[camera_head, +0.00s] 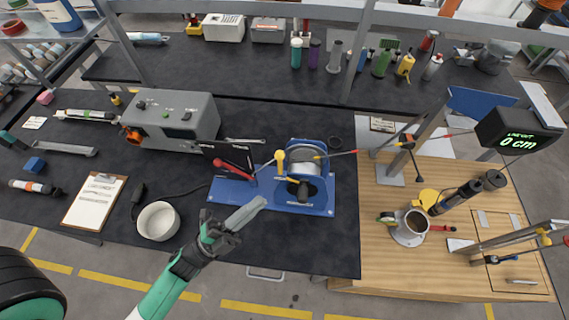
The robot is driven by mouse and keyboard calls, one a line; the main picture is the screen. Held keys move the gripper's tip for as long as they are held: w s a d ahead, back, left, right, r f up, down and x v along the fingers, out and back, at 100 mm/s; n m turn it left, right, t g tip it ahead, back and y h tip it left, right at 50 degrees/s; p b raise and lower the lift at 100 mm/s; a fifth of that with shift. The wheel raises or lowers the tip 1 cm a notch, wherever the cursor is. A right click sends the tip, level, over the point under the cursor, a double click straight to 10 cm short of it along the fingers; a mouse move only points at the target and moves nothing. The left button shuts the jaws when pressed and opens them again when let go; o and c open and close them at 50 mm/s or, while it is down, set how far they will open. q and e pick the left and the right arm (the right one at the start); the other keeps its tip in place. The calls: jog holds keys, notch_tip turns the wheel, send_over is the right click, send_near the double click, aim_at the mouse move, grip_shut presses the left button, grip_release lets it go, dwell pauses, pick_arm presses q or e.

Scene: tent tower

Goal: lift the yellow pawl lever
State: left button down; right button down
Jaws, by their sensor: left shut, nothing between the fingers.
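The yellow pawl lever (280,161) has a round yellow knob and stands upright at the left side of the winch drum (308,156). The winch is fixed on a blue base plate (318,208) on the dark bench. My left gripper (262,201) is shut and empty, with its grey fingers pointing up and right. Its tips are over or near the blue plate's front edge, below the lever in the picture and apart from it. My right gripper is not in view.
A red-handled lever (232,168) stands left of the winch. A grey machine (172,120) is behind.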

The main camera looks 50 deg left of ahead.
pick_arm(q)
jog(key=shift+a, duration=0.2)
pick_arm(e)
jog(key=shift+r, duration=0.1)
pick_arm(q)
jog(key=shift+r, duration=0.1)
